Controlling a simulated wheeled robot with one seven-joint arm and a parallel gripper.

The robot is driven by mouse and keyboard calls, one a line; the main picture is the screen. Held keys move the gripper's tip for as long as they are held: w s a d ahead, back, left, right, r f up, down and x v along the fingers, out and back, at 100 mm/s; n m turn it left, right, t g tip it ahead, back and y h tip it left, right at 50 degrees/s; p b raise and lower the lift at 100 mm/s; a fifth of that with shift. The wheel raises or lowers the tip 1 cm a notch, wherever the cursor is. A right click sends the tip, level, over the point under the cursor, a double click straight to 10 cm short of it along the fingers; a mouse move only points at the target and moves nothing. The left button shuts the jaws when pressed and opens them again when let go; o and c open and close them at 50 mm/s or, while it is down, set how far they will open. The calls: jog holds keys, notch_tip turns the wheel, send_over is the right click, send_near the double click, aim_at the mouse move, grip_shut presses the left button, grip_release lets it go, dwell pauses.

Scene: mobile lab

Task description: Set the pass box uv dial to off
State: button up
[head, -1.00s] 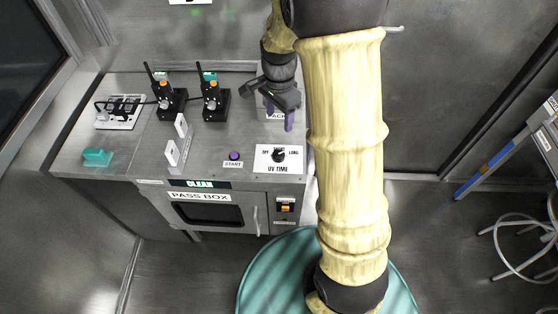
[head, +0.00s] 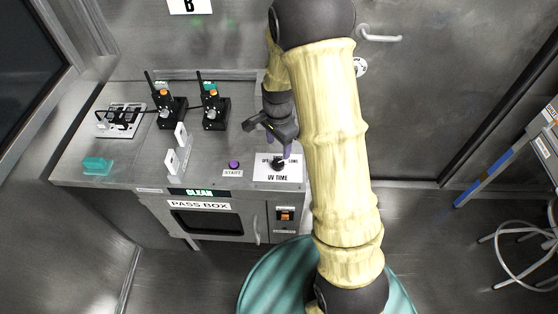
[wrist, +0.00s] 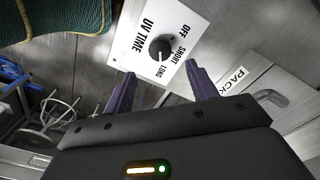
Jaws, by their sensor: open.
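The UV time dial is a round black knob (head: 278,164) on a white plate (head: 285,176) at the right end of the pass box (head: 199,205) top. In the wrist view the dial (wrist: 160,49) shows whole on its plate, with OFF, SHORT and LONG printed around it. A pale mark on the knob seems to face LONG, but it is too small to be sure. My gripper (wrist: 160,72) is open and empty, its purple fingers either side of the dial in the picture and apart from it. In the head view my gripper (head: 279,149) hangs just above the plate and partly hides its labels.
A purple START button (head: 234,164) is left of the plate. An orange switch (head: 285,216) is on the front. A stool (head: 525,250) is far right.

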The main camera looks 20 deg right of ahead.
aim_at(278, 162)
notch_tip(278, 162, down, 9)
dwell(0.3)
jog(key=shift+c, duration=0.3)
jog(key=c, duration=0.9)
